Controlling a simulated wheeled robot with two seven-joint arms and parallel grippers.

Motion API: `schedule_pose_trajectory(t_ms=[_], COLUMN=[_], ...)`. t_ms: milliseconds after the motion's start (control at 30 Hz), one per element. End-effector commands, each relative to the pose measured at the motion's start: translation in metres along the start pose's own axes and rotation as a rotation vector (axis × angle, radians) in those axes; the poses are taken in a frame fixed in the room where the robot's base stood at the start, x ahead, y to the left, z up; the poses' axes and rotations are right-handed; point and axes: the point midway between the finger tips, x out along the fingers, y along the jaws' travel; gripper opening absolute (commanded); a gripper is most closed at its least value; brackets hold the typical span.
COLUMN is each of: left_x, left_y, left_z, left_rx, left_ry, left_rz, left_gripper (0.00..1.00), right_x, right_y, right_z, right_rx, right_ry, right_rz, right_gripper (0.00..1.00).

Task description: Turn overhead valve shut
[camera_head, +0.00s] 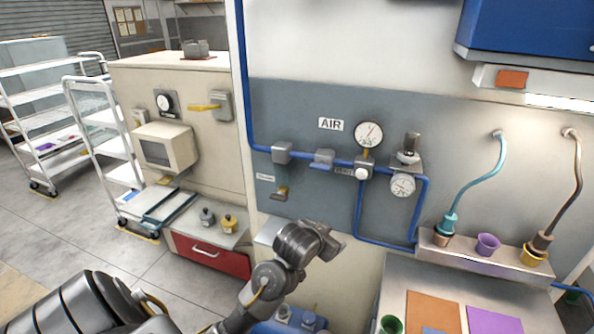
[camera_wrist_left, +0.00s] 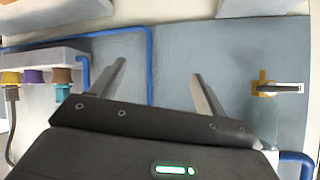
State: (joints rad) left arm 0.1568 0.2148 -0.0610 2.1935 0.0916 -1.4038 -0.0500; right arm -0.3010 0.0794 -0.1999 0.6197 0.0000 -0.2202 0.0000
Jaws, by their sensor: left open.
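My left gripper (camera_head: 332,246) is below the grey AIR panel in the head view, its fingers partly hidden by its wrist. In the left wrist view the jaws (camera_wrist_left: 159,72) stand wide apart, with nothing between them. A blue-handled valve (camera_head: 322,159) sits on the blue pipe (camera_head: 300,155), well above the gripper. A small brass valve (camera_head: 281,192) is lower on the panel, up and left of the gripper. It also shows in the left wrist view (camera_wrist_left: 264,86), right of the jaws and apart from them. I cannot tell which is the overhead valve. My right gripper is not in view.
A pressure gauge (camera_head: 369,133) and a regulator (camera_head: 407,158) are right of the blue valve. A shelf (camera_head: 487,258) with coloured cups and hoses is at the right. A beige cabinet (camera_head: 181,85) with a yellow lever (camera_head: 204,107) is at the left.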

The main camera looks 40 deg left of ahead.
Motion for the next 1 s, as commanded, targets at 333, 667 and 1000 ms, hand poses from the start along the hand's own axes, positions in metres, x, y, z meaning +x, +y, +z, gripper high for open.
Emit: schedule_pose_trajectory(t_ms=[333, 667, 1000], left_x=[-0.21, -0.345, -0.358], left_y=[-0.134, -0.201, -0.21], left_z=[-0.303, -0.392, -0.404], left_rx=[-0.13, -0.232, -0.245], left_ry=[0.633, 0.945, 0.975], left_rz=[-0.209, -0.305, -0.311], left_gripper=[0.75, 0.75, 0.75], right_x=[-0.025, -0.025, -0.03], right_y=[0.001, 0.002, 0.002], right_z=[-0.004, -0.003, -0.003], right_rx=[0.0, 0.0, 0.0], right_ry=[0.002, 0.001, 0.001], right_rz=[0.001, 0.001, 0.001], right_gripper=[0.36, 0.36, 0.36])
